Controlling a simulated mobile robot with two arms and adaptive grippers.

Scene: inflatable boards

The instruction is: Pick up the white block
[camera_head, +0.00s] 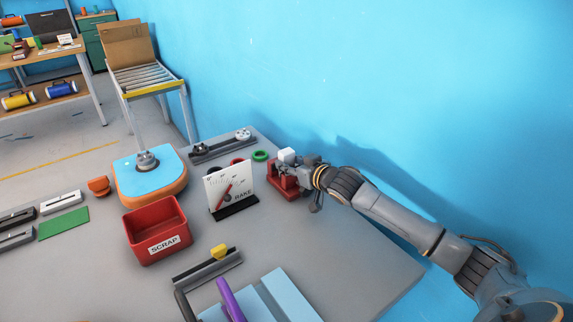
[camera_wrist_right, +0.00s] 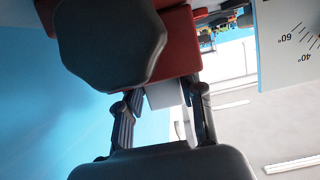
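The white block (camera_head: 287,155) sits at the top of a red vise-like fixture (camera_head: 283,186) near the blue wall in the head view. My right gripper (camera_head: 299,161) reaches in from the right, level with the block. In the right wrist view the white block (camera_wrist_right: 165,95) shows between the two fingers of the right gripper (camera_wrist_right: 162,105), partly hidden by the red fixture (camera_wrist_right: 180,45). The fingers are apart, with a narrow gap visible beside the block; contact is not clear. My left gripper is not in view.
A white angle-gauge panel (camera_head: 226,187) stands just left of the fixture. A green ring (camera_head: 261,155) lies behind it. A red SCRAP bin (camera_head: 157,229) and a blue-orange inflatable board (camera_head: 148,181) are further left. The grey table (camera_head: 340,255) is clear at front right.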

